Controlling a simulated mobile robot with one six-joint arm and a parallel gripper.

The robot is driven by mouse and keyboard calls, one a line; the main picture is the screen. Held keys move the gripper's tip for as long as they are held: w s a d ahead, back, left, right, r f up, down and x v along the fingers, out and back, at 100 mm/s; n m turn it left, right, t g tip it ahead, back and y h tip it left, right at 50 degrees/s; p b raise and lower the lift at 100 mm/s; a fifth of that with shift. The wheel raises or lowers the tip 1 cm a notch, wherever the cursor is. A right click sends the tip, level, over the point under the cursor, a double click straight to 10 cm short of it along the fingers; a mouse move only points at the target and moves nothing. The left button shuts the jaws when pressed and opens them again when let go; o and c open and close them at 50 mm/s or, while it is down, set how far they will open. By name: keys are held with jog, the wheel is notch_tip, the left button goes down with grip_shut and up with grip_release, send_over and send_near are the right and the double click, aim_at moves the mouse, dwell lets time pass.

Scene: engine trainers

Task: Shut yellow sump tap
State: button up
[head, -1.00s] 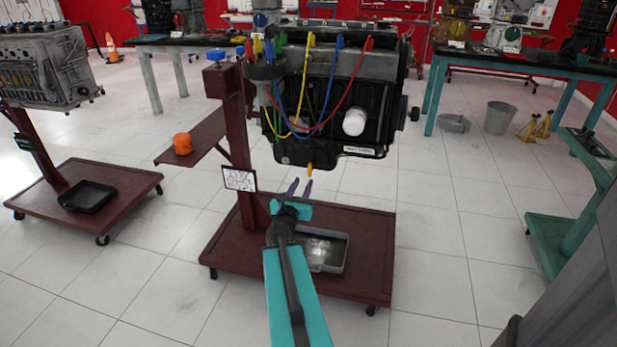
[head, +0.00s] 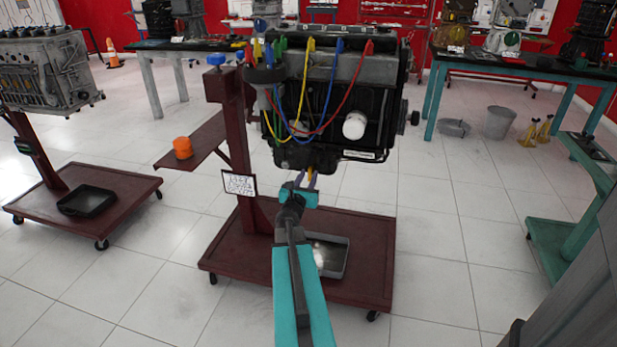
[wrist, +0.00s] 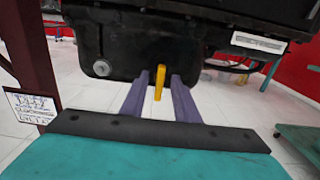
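The yellow sump tap (wrist: 159,82) hangs at the underside of the black engine (head: 330,110), its handle pointing down. It also shows small in the head view (head: 309,173). My gripper (wrist: 158,88) is open, with one purple finger on each side of the tap handle. In the wrist view a gap shows between the handle and each finger. In the head view the fingertips (head: 307,175) reach up to the bottom of the engine. The top of the tap meets the sump (wrist: 110,50).
The engine hangs on a dark red stand (head: 240,140) with a wheeled base. A metal drip tray (head: 333,262) lies on the base below my arm. A sign (head: 240,185) hangs on the post. An orange can (head: 182,147) stands on a side shelf to the left.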

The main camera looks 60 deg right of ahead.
jog(key=shift+d, duration=0.2)
jog(key=shift+c, duration=0.3)
grip_shut()
